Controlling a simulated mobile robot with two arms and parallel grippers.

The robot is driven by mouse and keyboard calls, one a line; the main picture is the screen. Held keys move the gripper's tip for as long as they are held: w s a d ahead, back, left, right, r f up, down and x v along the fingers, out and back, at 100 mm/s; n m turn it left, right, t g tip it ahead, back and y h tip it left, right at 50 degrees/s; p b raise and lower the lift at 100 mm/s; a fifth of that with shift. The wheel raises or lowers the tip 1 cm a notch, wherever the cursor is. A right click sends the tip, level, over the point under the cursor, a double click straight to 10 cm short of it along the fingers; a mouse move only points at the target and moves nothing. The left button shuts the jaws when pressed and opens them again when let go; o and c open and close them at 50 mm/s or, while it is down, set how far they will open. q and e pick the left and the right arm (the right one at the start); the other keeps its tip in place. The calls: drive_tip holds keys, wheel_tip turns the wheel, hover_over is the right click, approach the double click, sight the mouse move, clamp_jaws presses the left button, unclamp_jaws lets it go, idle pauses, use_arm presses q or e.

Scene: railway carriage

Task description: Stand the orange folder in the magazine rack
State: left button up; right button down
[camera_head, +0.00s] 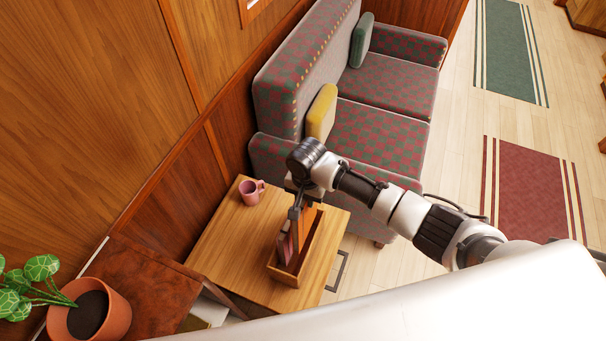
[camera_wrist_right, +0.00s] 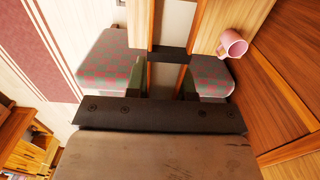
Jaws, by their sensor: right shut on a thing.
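The magazine rack (camera_head: 284,276) is a narrow open-topped wooden box on the small wooden table. The orange folder (camera_head: 306,222) is upright at the rack, its lower part appearing to be between the long walls. I cannot tell whether it touches the bottom. My right gripper (camera_head: 297,212) is above the rack, pointing down, and shut on the folder. A pinkish-purple item (camera_head: 287,246) also stands in the rack, beside the gripper. In the right wrist view my gripper hides most of the folder. My left gripper is not in view.
A pink mug (camera_head: 251,190) stands at the table's (camera_head: 232,240) back corner. A checked sofa (camera_head: 375,130) with a yellow cushion (camera_head: 321,112) is behind the table. A potted plant (camera_head: 88,308) is at the lower left. The table's left part is clear.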

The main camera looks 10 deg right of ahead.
drive_tip(key=shift+s+a+f, duration=0.15)
drive_tip(key=shift+s+f, duration=0.05)
drive_tip(key=shift+f, duration=0.45)
use_arm(q)
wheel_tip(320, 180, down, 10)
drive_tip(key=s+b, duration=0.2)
drive_tip(key=b, duration=0.8)
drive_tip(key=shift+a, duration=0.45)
use_arm(e)
drive_tip(key=shift+f, duration=7.9)
drive_tip(key=c, duration=0.9)
unclamp_jaws()
